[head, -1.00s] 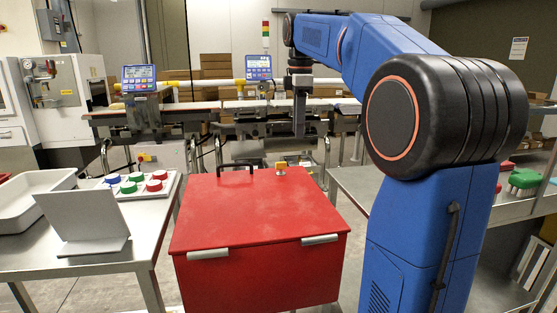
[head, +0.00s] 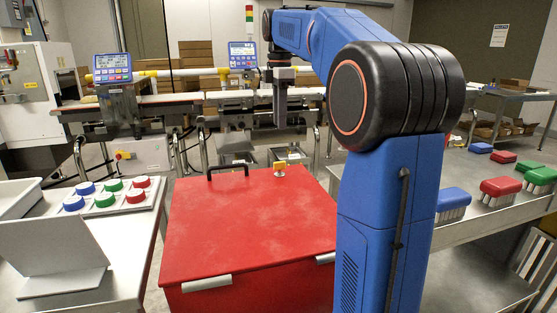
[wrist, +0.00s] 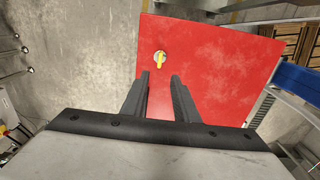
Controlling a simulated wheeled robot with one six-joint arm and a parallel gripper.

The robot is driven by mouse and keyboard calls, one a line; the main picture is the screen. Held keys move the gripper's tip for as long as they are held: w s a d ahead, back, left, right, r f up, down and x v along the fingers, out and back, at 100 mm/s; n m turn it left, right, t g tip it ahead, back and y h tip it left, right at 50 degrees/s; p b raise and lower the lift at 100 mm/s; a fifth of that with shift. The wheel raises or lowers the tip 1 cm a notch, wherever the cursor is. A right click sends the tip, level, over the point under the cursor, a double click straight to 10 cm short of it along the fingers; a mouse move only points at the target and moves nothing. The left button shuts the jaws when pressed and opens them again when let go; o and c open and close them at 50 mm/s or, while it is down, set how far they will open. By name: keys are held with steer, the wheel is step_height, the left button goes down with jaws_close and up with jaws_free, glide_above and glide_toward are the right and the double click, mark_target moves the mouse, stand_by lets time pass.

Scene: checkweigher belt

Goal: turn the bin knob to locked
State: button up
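The red bin (head: 250,222) stands in front of me with its lid shut. Its knob (head: 279,170) sits near the far right part of the lid. In the wrist view the knob (wrist: 159,59) is a pale round disc with a yellow grip, which points roughly up and down the picture. I cannot read any lock marking. My gripper (head: 281,122) hangs pointing down above the knob's far side, clear of the lid. In the wrist view my gripper (wrist: 160,76) is open and empty, its two dark fingers apart, with the knob just beyond the fingertips.
A black handle (head: 228,171) rises from the lid left of the knob. A left table holds a grey stand (head: 52,258) and coloured knobs on a plate (head: 104,200). A right table (head: 480,225) carries several brushes. Belt machinery (head: 150,100) runs behind.

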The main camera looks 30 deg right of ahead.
mark_target(280, 162)
step_height(280, 162, down, 14)
steer(key=shift+f, duration=0.1)
stand_by(0.4)
jaws_close()
